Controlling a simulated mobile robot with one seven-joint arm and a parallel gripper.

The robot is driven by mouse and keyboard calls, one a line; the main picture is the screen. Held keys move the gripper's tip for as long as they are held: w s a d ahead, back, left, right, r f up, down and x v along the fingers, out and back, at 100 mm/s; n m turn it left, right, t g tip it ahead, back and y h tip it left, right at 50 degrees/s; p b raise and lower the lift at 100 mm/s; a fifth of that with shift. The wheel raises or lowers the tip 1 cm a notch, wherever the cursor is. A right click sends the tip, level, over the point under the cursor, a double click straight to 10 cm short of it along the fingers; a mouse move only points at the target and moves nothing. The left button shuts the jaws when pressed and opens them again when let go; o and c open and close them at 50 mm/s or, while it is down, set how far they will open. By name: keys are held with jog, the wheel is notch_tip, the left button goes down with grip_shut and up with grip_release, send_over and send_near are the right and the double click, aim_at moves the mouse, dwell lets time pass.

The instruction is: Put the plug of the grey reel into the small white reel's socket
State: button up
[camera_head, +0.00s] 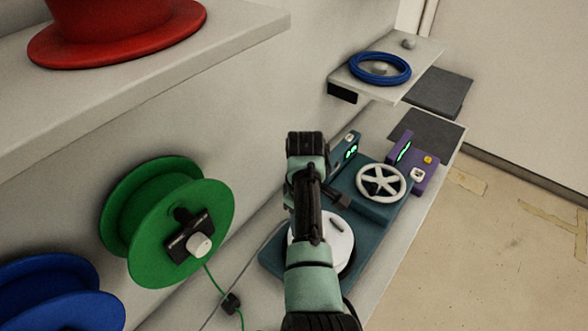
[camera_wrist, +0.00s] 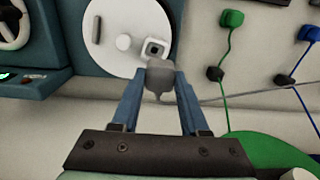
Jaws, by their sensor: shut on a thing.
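My gripper (camera_wrist: 159,82) shows in the wrist view with its two blue fingers shut on a grey plug (camera_wrist: 160,78). The small white reel (camera_wrist: 108,28) is a round white disc just beyond the fingertips, up and left. A square white socket (camera_wrist: 155,48) with a dark centre sits at its lower right edge. The plug's far end is right beside the socket in the picture; I cannot tell whether they touch. In the head view the white reel (camera_head: 340,237) is partly covered by my arm, and the fingers cannot be made out. I cannot make out the grey reel.
A green reel (camera_head: 150,215) and a blue reel (camera_head: 55,295) are at left. A teal console with a white handwheel (camera_head: 381,182) and a purple box (camera_head: 420,165) stand beyond the white reel. Green (camera_wrist: 231,18) and blue (camera_wrist: 308,33) plugs on cords are at right in the wrist view.

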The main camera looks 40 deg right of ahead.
jog(key=w+d+b, duration=0.2)
jog(key=d+b, duration=0.5)
jog(key=b, duration=0.6)
jog(key=shift+w+d, duration=0.35)
jog(key=shift+a+r+p, duration=0.15)
jog(key=shift+a+p, duration=0.05)
jog(key=shift+p, duration=0.35)
jog(key=p, duration=0.1)
jog(key=a+p, duration=0.1)
jog(key=p, duration=0.1)
jog(key=shift+s+a, duration=0.15)
jog(key=shift+s, duration=0.1)
jog(key=shift+s+a+f+p, duration=0.15)
jog(key=shift+s+a+p, duration=0.15)
jog(key=shift+a+p, duration=0.85)
jog(key=shift+s+a+f+p, duration=0.15)
jog(key=shift+s+a+p, duration=0.3)
jog(key=shift+p, duration=1.3)
jog(key=shift+s+a+f+p, duration=0.2)
jog(key=shift+a+p, duration=0.7)
jog(key=shift+p, duration=0.55)
jog(key=shift+f+b, duration=1.9)
jog(key=shift+f, duration=0.55)
